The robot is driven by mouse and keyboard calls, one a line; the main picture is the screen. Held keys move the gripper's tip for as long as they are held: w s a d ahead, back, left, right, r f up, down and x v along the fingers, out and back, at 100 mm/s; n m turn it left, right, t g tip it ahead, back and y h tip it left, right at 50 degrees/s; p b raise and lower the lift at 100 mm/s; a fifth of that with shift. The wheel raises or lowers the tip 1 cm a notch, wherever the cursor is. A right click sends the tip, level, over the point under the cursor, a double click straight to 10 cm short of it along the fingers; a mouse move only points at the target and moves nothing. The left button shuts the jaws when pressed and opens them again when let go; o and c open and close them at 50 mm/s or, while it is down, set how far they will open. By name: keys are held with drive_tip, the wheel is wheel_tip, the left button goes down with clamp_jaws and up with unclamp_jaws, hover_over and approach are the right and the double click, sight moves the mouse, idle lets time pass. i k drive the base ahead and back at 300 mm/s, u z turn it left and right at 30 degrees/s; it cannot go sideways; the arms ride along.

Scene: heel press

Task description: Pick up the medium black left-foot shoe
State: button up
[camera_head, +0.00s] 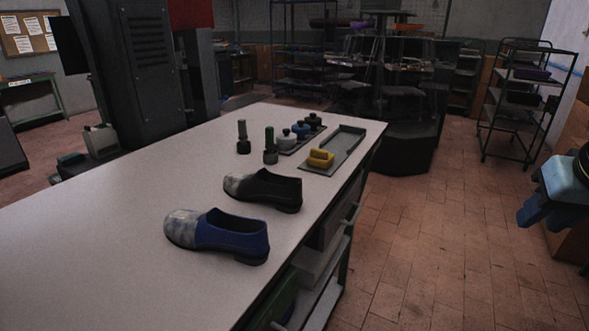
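A black shoe with a mottled grey toe (270,187) lies sole down on the white table. Its toe points left and its heel points right. A blue shoe with a similar grey toe (232,235) lies in front of it, pointing the same way. I cannot read a size on either shoe. My gripper (542,214), light blue with darker blue fingers, shows at the right edge, partly cut off. Its fingers look apart with nothing between them. It is off the table, well to the right of both shoes.
Behind the shoes on the table (110,230) stand small bottles and jars (287,139) and a grey tray (345,145) with a yellow block (320,159). A dark machine (150,70) stands behind the table. The table's left part and the tiled floor at right are clear.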

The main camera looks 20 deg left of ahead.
sight(263, 186)
drive_tip(key=u, duration=0.05)
drive_tip(key=i, duration=0.85)
drive_tip(key=u, duration=0.45)
